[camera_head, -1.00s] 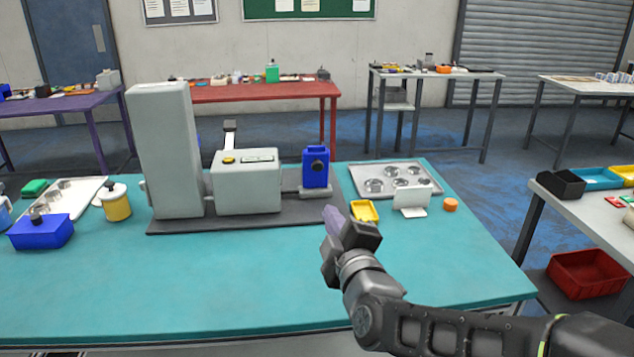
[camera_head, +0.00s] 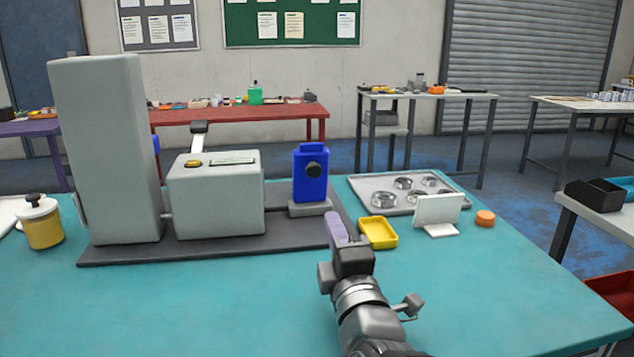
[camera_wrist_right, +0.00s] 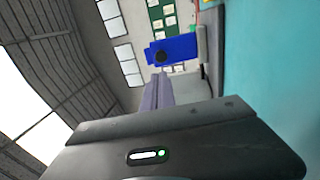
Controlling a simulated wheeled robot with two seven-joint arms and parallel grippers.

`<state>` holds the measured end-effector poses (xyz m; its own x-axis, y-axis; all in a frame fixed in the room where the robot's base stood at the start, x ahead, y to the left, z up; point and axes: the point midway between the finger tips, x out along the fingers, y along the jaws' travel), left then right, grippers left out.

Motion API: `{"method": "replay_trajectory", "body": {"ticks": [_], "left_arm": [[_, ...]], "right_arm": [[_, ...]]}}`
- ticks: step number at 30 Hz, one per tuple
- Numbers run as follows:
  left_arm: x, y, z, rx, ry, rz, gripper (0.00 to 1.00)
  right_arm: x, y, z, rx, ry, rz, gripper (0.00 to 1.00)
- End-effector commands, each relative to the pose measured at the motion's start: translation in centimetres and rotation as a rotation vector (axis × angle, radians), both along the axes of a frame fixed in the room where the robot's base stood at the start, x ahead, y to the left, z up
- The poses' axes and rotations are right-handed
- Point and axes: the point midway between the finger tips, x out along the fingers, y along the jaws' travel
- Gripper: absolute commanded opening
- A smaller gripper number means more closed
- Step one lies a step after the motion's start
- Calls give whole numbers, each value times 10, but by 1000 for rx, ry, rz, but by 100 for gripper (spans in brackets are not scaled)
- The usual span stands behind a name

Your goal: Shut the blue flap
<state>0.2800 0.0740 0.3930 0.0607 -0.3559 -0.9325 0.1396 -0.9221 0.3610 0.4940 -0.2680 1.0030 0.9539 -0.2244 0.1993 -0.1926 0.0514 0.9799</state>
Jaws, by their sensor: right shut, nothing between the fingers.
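The blue flap (camera_head: 310,186), with a round black knob, stands upright on a small grey block at the right end of the grey machine (camera_head: 216,205). It also shows in the right wrist view (camera_wrist_right: 183,47), with the knob facing me. My right gripper (camera_head: 337,230) is shut and empty, its purple fingers together. It is in front of the flap, slightly right of it and lower in the picture. In the right wrist view the closed fingers (camera_wrist_right: 157,92) point toward the flap, with a gap seeming to remain. My left gripper is in neither view.
A yellow tray (camera_head: 378,233) lies just right of my right fingers. A white stand (camera_head: 438,214), an orange disc (camera_head: 485,218) and a metal tray with round parts (camera_head: 372,195) are farther right. The teal table (camera_head: 200,310) is clear in front.

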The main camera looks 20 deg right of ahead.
Motion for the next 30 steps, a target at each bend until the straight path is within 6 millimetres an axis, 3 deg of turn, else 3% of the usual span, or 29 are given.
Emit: {"method": "replay_trajectory", "body": {"ticks": [7,13,15,24,30], "left_arm": [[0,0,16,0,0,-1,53],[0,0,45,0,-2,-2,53],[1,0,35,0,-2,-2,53],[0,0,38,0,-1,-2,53],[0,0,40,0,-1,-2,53]], "right_arm": [[8,-2,5,2,3,0,0],[26,-6,11,5,6,2,0],[40,-9,7,4,1,1,0],[101,-24,20,4,1,1,0],[126,-30,26,3,0,1,0]]}}
